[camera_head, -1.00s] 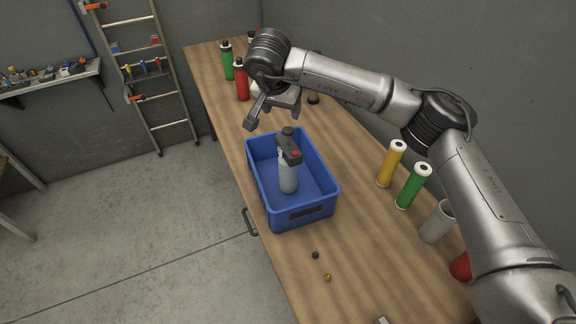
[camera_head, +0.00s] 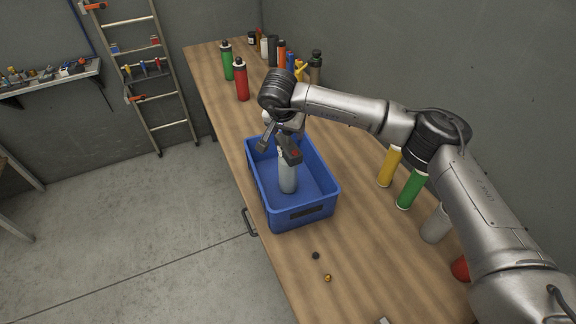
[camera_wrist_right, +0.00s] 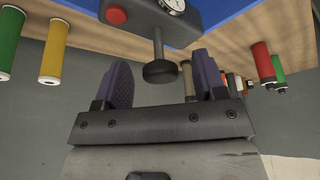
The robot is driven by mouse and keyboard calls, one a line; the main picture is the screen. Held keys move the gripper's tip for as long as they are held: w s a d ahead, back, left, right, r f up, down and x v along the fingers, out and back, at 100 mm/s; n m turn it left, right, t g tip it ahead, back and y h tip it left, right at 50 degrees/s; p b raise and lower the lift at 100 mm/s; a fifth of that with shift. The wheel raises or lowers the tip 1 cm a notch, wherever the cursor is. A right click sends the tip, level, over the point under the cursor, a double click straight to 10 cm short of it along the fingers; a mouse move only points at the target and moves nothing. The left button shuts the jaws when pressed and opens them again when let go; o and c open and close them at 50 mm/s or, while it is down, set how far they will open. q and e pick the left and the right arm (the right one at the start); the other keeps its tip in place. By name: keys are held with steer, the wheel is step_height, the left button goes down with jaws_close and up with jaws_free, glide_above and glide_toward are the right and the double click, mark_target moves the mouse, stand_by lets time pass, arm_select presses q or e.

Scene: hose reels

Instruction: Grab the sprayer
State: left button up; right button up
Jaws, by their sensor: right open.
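The sprayer (camera_head: 288,179) stands upright in the blue crate (camera_head: 307,217), with a pale grey body and a dark head bearing a red spot. My right gripper (camera_head: 278,143) is at the sprayer's head, over the crate's far side, and partly hides it. In the right wrist view, the sprayer's dark head (camera_wrist_right: 187,27) shows a red button, a round dial and a black knob. My right gripper (camera_wrist_right: 162,82) is open there, and the knob appears between its two purple-padded fingers. Contact cannot be told. My left gripper is not in view.
Yellow (camera_head: 389,167) and green (camera_head: 411,189) cylinders stand right of the crate, near my right arm. A red bottle (camera_head: 241,80) and a green bottle (camera_head: 226,62) stand beyond it. Small loose parts lie on the bench (camera_head: 290,262) in front.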

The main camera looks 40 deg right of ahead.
steer(key=shift+w+d+f, duration=0.1)
steer(key=shift+d+f, duration=0.05)
steer(key=shift+f, duration=0.3)
steer(key=shift+c, duration=0.3)
jaws_close()
steer(key=shift+r, duration=0.1)
